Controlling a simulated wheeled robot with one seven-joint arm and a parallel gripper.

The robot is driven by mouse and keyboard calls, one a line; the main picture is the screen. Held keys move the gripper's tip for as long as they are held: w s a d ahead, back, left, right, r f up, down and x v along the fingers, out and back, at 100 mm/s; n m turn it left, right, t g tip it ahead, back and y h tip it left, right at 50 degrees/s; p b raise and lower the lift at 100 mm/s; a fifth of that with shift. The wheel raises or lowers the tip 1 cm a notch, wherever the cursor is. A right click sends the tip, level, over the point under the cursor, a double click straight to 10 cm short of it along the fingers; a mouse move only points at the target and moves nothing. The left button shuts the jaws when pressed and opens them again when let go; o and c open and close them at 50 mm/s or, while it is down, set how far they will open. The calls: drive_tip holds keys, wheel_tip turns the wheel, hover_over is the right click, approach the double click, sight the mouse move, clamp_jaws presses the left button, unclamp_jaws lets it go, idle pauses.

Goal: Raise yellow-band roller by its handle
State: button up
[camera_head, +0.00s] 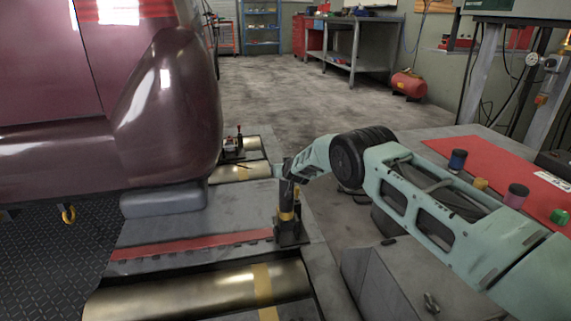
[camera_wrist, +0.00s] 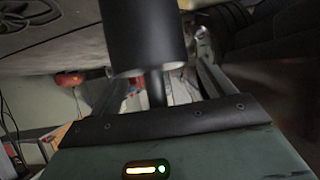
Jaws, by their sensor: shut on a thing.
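The yellow-band roller (camera_head: 215,292) is a brassy cylinder in the floor bed at the bottom of the head view, with a yellow stripe around it near its right end. Its handle (camera_head: 287,204) is a dark upright lever with a yellow band low down, standing in a black bracket (camera_head: 290,236) beside the roller. My gripper (camera_head: 288,168) is shut on the upper part of the handle. In the wrist view the handle's black cylindrical grip (camera_wrist: 142,35) stands in front of the gripper body. The finger contact is partly hidden.
A dark red car (camera_head: 90,120) fills the left. Another roller (camera_head: 238,172) with a small red-and-grey device (camera_head: 233,146) lies behind. A red mat (camera_head: 480,170) with several coloured spools covers the bench at right. A grey box (camera_head: 400,280) is under my arm.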

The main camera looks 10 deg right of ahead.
drive_tip(key=shift+s+a+f, duration=0.1)
drive_tip(key=shift+s+f, duration=0.2)
drive_tip(key=shift+f, duration=0.5)
drive_tip(key=o, duration=1.3)
drive_tip(key=shift+w+r, duration=0.1)
drive_tip(key=shift+r, duration=0.2)
drive_tip(key=shift+s+r+p, duration=0.35)
drive_tip(key=shift+r+p, duration=0.1)
drive_tip(key=p+v, duration=0.6)
drive_tip(key=v, duration=1)
drive_tip(key=shift+s+p, duration=0.3)
drive_tip(key=shift+p, duration=0.05)
